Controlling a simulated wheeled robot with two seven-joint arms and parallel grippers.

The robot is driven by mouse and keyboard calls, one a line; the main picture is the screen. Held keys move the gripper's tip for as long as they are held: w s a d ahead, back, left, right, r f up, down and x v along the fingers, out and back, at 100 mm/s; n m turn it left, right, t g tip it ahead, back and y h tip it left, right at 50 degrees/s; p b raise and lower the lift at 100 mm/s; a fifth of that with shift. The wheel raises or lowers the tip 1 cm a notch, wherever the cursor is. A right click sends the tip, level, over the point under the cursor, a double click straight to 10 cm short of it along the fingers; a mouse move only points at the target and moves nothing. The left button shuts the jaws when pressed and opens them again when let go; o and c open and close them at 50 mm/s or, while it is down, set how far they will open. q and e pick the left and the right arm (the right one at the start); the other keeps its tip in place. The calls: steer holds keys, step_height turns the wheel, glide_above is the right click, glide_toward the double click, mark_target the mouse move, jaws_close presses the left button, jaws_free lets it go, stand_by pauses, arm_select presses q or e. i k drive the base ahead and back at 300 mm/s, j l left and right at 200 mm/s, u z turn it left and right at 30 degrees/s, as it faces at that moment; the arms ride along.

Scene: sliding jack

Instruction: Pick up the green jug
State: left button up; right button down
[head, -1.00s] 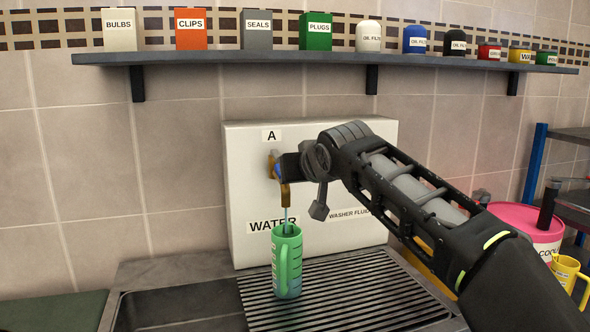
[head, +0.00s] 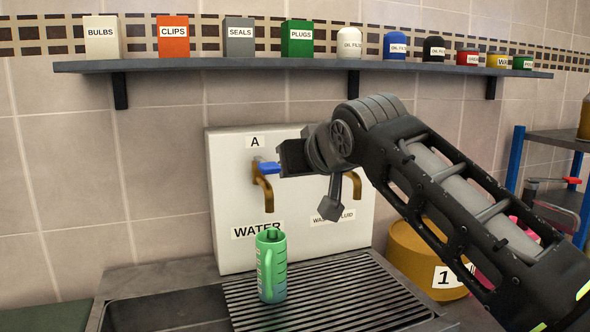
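The green jug (head: 272,266) stands upright on the ribbed drain grate, below the brass tap (head: 264,190) marked A and in front of the WATER label. It has dark level marks, and its lower part looks bluer. No stream shows between the tap and the jug. The tap's blue lever (head: 268,168) points right. My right gripper (head: 284,158) is at the lever's right end, above the jug and apart from it. Whether its fingers are open, or touch the lever, is unclear. My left gripper is not in view.
A second brass tap (head: 353,185) is partly hidden behind my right arm. A shelf (head: 300,65) with boxes and filters runs above the white panel (head: 225,200). A yellow container (head: 410,258) stands right of the ribbed grate (head: 320,300). The grate is clear around the jug.

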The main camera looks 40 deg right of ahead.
mark_target(271, 245)
steer(key=k+j, duration=0.25)
steer(key=k, duration=0.2)
steer(key=k+j, duration=0.25)
steer(key=k, duration=0.25)
